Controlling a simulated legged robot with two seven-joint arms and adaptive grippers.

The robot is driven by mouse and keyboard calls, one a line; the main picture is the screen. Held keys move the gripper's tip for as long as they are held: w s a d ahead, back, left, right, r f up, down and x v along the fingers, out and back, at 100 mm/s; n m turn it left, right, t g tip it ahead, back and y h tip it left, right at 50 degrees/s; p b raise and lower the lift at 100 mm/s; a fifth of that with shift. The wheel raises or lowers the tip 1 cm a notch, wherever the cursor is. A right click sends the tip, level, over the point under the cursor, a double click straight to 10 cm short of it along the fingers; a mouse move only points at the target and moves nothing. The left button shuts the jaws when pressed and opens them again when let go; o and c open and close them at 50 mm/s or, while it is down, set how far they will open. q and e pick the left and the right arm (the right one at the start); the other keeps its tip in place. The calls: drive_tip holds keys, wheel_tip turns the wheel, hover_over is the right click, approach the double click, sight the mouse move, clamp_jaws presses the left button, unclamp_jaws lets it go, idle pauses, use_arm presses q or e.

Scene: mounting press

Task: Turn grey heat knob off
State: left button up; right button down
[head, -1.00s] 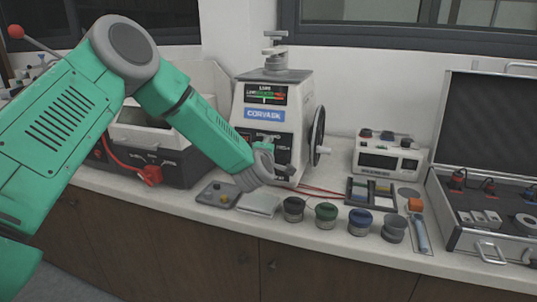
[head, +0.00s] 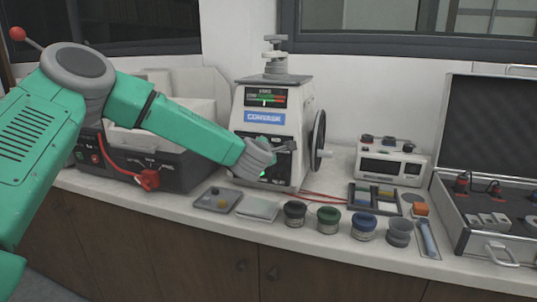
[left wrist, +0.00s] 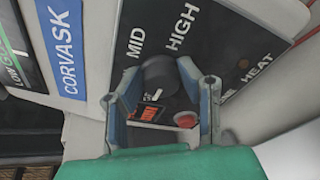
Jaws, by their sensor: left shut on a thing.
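The mounting press (head: 277,125) is a pale machine labelled CORVASK with a dark control panel on its front. The grey heat knob (left wrist: 159,69) is a dark round knob on that panel, below the words MID and HIGH in the left wrist view. My left gripper (left wrist: 160,80) is shut on the knob, with one finger on each side of it. In the head view the left gripper (head: 283,147) is at the panel and hides the knob. My right gripper is not in view.
An orange-lit switch (left wrist: 148,113) and a red button (left wrist: 186,120) sit close to the fingers. A black handwheel (head: 318,140) is on the press's right side. Several jars, including a blue one (head: 363,226), stand in front. An open case (head: 480,245) is at right.

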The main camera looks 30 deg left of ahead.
use_arm(q)
drive_tip(key=shift+s+a+f, duration=0.1)
drive_tip(key=shift+s+f, duration=0.05)
drive_tip(key=shift+f, duration=0.35)
drive_tip(key=o, duration=1.1)
drive_tip(key=shift+o, duration=0.2)
drive_tip(key=shift+a+r, duration=0.1)
drive_tip(key=shift+r, duration=0.05)
drive_tip(key=v, duration=1.1)
drive_tip(key=shift+s, duration=0.35)
